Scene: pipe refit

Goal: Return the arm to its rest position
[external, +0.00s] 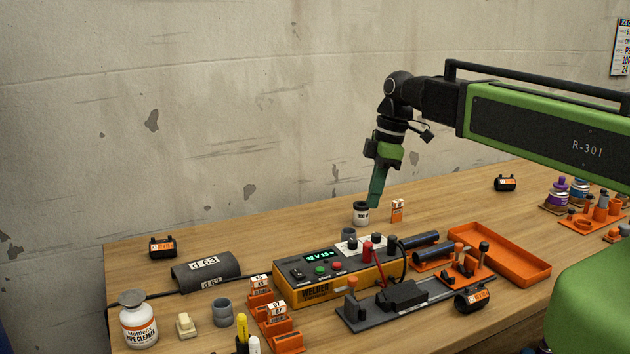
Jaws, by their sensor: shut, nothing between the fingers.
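My arm, green and black, reaches in from the right in the external view and bends down at the wrist. My gripper (376,193) points down above the back middle of the wooden bench. Its teal fingers are together with nothing between them. A small white and dark jar (360,213) stands on the bench just below and to the left of the fingertips. I cannot tell whether the tips touch it. A small orange and white box (397,210) stands to the right of the fingertips.
A yellow welder (330,285) stands mid-bench with cables and a clamp fixture (400,297) in front. An orange tray (500,254) lies to the right. A pipe cleaner bottle (137,322) and dark pipe (206,270) are at left. The space above the bench is clear.

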